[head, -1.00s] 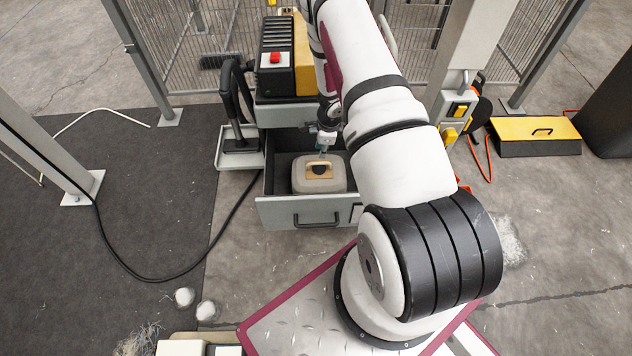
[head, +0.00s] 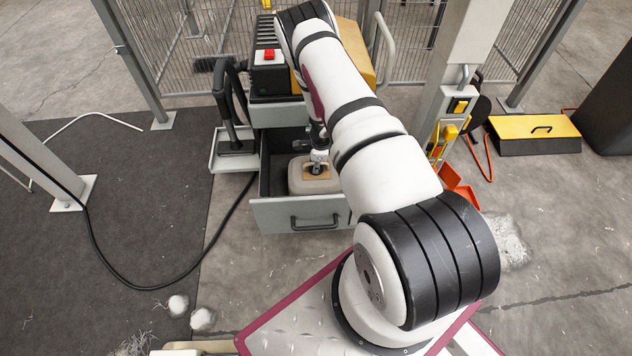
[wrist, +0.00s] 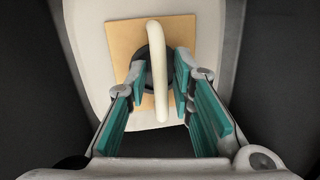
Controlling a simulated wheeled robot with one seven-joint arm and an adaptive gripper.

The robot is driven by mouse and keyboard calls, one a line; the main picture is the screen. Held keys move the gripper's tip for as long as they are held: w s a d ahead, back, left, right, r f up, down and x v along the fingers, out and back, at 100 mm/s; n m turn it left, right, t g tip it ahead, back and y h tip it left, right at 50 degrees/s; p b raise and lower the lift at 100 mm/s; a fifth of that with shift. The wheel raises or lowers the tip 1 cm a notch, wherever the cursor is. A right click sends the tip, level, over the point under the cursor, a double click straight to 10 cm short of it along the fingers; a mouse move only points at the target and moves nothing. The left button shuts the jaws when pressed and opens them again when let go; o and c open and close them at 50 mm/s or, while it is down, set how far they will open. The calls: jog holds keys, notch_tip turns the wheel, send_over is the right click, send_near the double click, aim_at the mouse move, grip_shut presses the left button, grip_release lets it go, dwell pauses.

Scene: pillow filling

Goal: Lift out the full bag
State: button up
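The full bag (head: 299,180) is a pale, rounded block lying in the open grey drawer (head: 285,214). It has a tan square patch (wrist: 123,40) with a dark round fitting on top, and a cream loop handle (wrist: 157,70) stands over that fitting in the wrist view. My gripper (head: 317,166) points down just above the patch. In the wrist view my gripper (wrist: 160,78) is open, its teal-padded fingers on either side of the handle with gaps between. The fingers and arm hide part of the bag in the head view.
The drawer's dark walls stand close around the bag. The machine with a red button (head: 268,55) rises behind, and a black lever (head: 232,100) stands to the left. A post with yellow switches (head: 452,125) is to the right. Fluffy clumps (head: 203,318) lie on the floor.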

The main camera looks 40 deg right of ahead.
grip_shut()
jog(key=shift+r, duration=0.1)
